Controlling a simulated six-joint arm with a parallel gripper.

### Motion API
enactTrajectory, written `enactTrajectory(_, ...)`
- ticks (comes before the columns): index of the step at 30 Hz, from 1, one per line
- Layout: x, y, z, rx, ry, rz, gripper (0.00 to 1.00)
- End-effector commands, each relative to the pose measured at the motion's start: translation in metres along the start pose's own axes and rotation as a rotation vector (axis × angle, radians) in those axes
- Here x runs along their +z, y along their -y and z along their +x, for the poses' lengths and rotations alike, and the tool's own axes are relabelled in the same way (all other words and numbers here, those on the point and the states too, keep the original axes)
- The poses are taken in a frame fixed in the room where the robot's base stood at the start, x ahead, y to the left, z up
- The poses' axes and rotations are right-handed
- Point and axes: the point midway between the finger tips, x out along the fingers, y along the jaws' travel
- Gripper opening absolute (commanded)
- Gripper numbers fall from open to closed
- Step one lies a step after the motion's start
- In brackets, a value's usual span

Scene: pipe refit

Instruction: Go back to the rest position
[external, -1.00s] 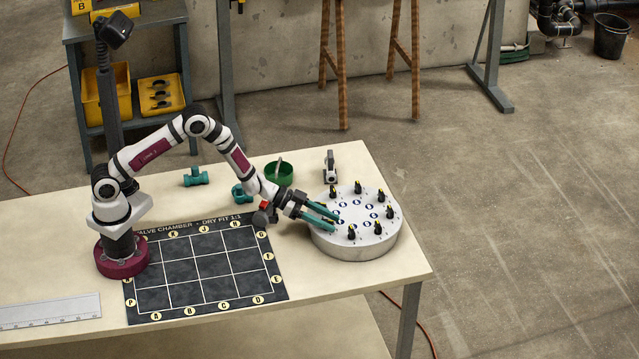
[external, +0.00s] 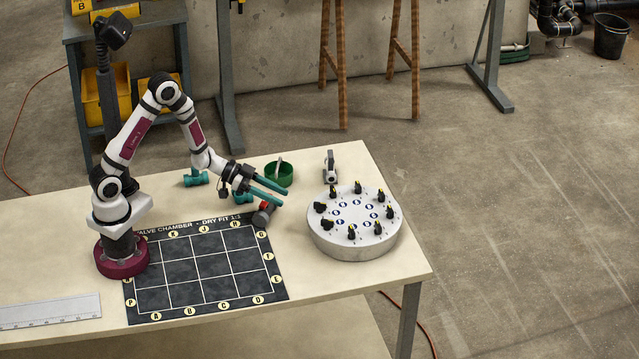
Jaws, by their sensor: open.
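My gripper (external: 282,193) has teal fingers and is open, with nothing seen between them. It hangs above the table (external: 340,165), left of the round white disc (external: 355,240) and in front of the green cup (external: 279,174). The disc carries several black knobs with yellow marks around its rim and blue marks nearer its middle. Two of the knobs at its left side point differently from the others.
A grey and red fitting (external: 263,213) lies just below my gripper. A teal tee (external: 196,178) stands at the back, and another is partly hidden behind my gripper. The dark grid mat (external: 205,270), a ruler (external: 50,311) and a grey-white tool (external: 329,166) also lie on the table.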

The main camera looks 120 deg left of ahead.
Motion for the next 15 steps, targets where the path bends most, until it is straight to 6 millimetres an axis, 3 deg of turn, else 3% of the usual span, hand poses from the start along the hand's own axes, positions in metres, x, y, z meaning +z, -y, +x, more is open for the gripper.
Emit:
enactTrajectory(11, 0.000, 0.000, 0.000, 0.000, 0.001, 0.001, 0.45)
enactTrajectory(15, -0.011, -0.020, 0.004, -0.013, 0.104, 0.121, 0.45)
